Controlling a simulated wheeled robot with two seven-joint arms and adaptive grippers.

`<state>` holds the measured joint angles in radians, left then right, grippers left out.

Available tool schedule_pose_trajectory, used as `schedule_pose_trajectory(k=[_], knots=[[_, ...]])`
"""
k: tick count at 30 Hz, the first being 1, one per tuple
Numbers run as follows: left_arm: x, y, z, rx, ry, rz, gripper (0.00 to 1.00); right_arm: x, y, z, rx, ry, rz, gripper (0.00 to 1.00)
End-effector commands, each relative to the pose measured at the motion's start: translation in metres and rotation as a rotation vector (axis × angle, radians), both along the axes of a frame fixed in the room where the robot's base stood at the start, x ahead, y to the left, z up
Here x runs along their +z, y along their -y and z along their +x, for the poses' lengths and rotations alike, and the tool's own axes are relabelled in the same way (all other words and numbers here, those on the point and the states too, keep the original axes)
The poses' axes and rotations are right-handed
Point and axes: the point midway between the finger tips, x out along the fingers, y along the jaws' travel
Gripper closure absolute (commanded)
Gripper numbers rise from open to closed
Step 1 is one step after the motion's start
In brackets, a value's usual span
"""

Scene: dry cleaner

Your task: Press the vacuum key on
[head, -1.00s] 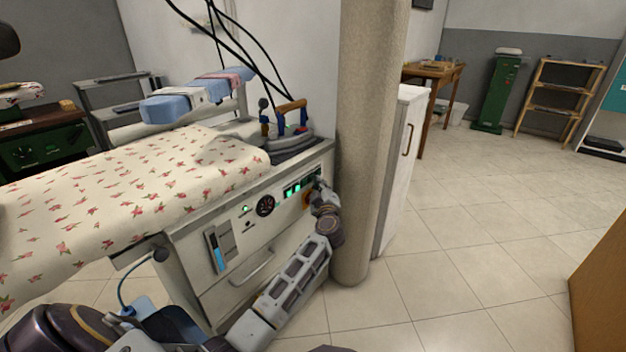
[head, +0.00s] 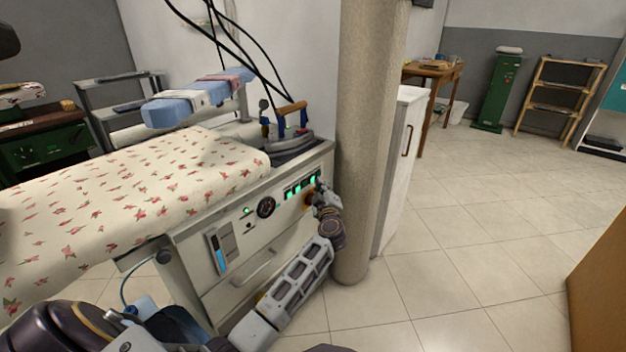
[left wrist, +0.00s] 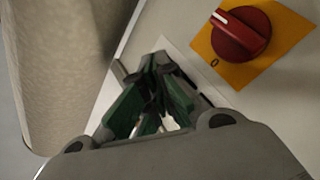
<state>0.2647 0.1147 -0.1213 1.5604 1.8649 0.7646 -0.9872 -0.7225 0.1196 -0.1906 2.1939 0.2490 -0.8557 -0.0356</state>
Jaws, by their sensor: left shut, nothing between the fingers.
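The ironing table's front control panel (head: 240,232) carries a row of keys with green lights (head: 297,189) at its upper right. Their labels are too small to read, so I cannot tell which is the vacuum key. My left gripper (head: 320,188) is at the right end of this row, close to the panel. In the left wrist view my left gripper (left wrist: 158,78) is shut and empty, its tips over a pale plate on the panel. The fingers hide what lies under them, and I cannot tell whether they touch it. My right gripper is out of view.
A red rotary knob (left wrist: 241,32) on a yellow plate sits beside the fingertips. A round pillar (head: 362,150) stands close to the right of my left arm. An iron (head: 292,135) rests on top of the table. The tiled floor at right is open.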

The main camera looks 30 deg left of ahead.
Motion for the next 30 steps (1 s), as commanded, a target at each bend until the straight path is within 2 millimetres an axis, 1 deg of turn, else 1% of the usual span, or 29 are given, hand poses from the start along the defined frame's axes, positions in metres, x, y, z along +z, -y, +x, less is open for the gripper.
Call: schedule_pose_trajectory(k=[11, 30], knots=[[0.000, 0.004, -0.001, 0.000, -0.002, 0.000, 1.00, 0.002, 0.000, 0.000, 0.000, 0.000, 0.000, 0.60], [0.000, 0.041, -0.006, -0.001, -0.002, -0.001, 1.00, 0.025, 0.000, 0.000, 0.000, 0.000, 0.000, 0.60]])
